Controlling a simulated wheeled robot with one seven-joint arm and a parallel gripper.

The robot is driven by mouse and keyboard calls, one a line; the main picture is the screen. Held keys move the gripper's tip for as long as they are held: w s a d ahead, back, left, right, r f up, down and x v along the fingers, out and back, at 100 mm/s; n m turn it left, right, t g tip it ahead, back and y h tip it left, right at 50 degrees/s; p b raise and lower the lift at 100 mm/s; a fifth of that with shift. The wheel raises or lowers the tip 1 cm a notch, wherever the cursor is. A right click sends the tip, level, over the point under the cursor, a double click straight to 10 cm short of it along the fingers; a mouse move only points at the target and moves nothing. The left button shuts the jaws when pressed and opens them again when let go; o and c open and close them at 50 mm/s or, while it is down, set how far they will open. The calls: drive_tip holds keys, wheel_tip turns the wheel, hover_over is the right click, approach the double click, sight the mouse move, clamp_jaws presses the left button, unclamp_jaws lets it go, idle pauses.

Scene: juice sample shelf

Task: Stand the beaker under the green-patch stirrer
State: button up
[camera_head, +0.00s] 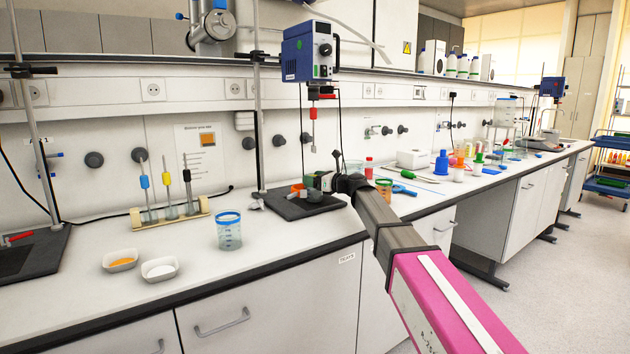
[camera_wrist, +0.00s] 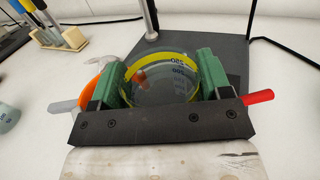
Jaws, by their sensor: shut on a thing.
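The green-patch stirrer (camera_head: 311,52) is a blue box with a green dot, clamped high on a stand rod. Its thin shaft with a red part (camera_head: 313,113) hangs above the dark base plate (camera_head: 290,207). My gripper (camera_head: 322,184) is low over that plate, below the shaft. In the wrist view, my green jaws (camera_wrist: 155,80) are shut on a clear beaker (camera_wrist: 165,88) with a yellow band. The plate (camera_wrist: 232,55) shows behind it. The beaker is mostly hidden by my gripper in the head view. I cannot tell whether it touches the plate.
A blue-rimmed beaker (camera_head: 229,232) stands left of the plate, near two small dishes (camera_head: 160,268) and a rack of stirring rods (camera_head: 170,212). Another blue stirrer (camera_head: 552,87) is far right.

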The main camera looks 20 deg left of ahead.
drive_tip(key=shift+f, duration=0.2)
idle(0.6)
drive_tip(key=o, duration=1.2)
